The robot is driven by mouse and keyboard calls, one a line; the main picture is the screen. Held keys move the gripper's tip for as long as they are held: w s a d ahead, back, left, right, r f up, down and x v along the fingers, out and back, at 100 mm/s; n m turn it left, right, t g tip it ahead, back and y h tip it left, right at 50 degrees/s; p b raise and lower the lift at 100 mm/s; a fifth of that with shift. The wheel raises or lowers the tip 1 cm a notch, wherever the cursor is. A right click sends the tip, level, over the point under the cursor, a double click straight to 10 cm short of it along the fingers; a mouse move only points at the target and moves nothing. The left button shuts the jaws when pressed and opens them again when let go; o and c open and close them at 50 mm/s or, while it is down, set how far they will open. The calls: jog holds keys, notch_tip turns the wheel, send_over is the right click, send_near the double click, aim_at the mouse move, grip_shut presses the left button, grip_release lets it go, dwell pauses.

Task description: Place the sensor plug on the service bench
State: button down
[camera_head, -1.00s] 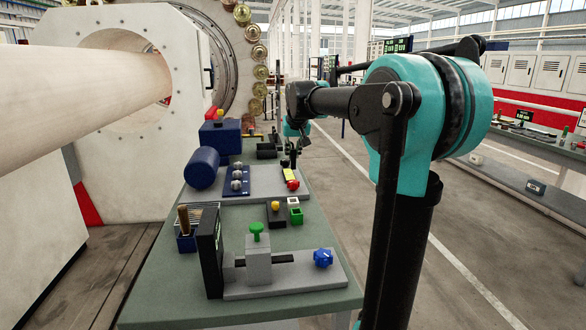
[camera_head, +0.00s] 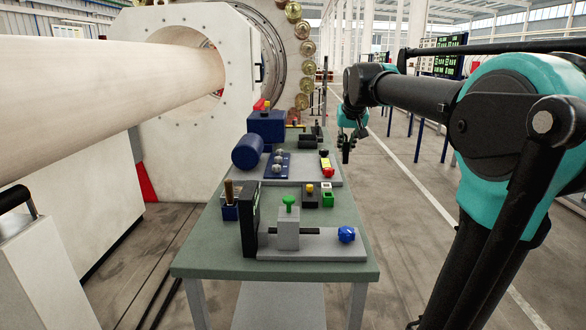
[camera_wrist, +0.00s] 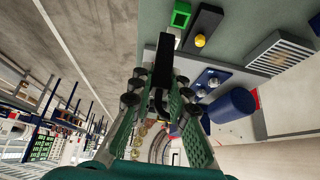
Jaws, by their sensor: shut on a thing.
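My gripper (camera_head: 347,141) is shut on a dark, narrow block, which I take to be the sensor plug (camera_head: 346,157). In the head view it hangs below the fingers, near the bench's right edge; I cannot tell its exact height. In the wrist view the gripper (camera_wrist: 158,88) has its fingers on both sides of the black plug (camera_wrist: 163,62), whose end points toward the bench. The service bench (camera_head: 208,257) has a green top and stands left of my gripper. The plug's contact faces are hidden by the fingers.
The bench holds a grey fixture with a blue knob (camera_head: 346,234), a green box (camera_head: 327,197), a yellow-topped black block (camera_head: 309,195), a blue cylinder (camera_head: 247,151) and a red button (camera_head: 328,173). Some green top is bare at front left. The floor right of the bench is clear.

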jog(key=shift+s+d+f, duration=0.1)
jog(key=shift+s+f, duration=0.05)
jog(key=shift+f, duration=3.2)
jog(key=shift+s+a+f, duration=0.1)
jog(key=shift+s+f, duration=0.05)
jog(key=shift+f, duration=3.2)
jog(key=shift+s+d+f, duration=0.1)
jog(key=shift+s+f, duration=0.05)
jog(key=shift+f, duration=3.2)
jog(key=c, duration=1.9)
grip_release()
jog(key=shift+f, duration=0.1)
jog(key=o, duration=0.4)
jog(key=shift+o, duration=0.2)
jog(key=v, duration=1.2)
